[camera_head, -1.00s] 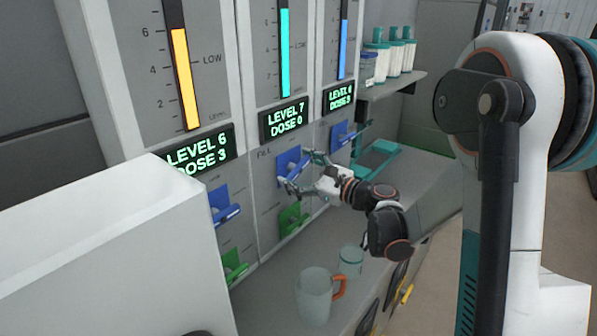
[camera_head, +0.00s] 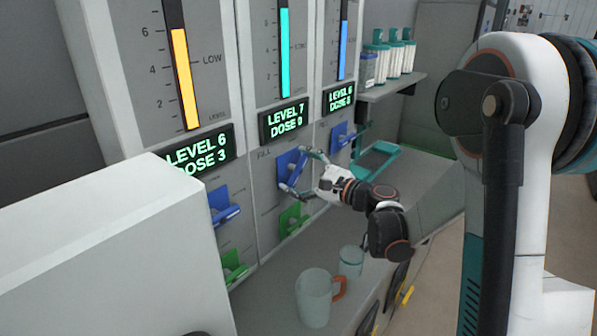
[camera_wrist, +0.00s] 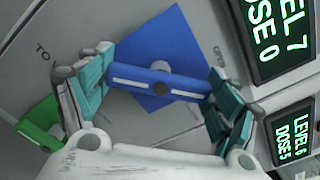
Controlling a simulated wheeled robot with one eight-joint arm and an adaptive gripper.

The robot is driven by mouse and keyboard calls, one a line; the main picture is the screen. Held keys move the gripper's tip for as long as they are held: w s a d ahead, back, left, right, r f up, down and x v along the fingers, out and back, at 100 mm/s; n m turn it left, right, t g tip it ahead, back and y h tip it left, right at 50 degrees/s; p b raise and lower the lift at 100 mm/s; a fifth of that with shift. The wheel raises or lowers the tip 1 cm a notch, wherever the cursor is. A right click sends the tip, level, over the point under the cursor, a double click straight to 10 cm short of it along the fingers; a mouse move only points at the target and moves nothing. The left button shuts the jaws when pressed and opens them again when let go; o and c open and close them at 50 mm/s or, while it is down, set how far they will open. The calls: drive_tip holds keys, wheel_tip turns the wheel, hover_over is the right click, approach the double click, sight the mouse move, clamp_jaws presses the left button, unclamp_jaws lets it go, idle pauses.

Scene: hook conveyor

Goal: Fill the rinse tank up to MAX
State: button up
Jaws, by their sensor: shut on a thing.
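My gripper (camera_head: 295,171) is at the middle panel column, its two fingers shut on the ends of the blue lever (camera_wrist: 155,82) on a blue square plate (camera_head: 287,164). The lever also shows between the fingers in the wrist view. A FILL label stands above this plate. The middle column has a tall teal level bar (camera_head: 284,52), and its display (camera_head: 284,121) reads LEVEL 7, DOSE 0. The bar's top is near the picture's upper edge; no MAX mark shows. I cannot read which column is the rinse tank. A green lever (camera_head: 292,218) sits below.
The left column has a yellow bar (camera_head: 183,78) and reads LEVEL 6, DOSE 3. The right column has a blue bar (camera_head: 343,50) and blue lever (camera_head: 343,136). A mug (camera_head: 314,298) and a glass (camera_head: 351,261) stand on the counter below my arm. Bottles (camera_head: 390,55) stand on a shelf.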

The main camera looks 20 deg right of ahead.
drive_tip(key=o, duration=1)
drive_tip(key=v, duration=1.2)
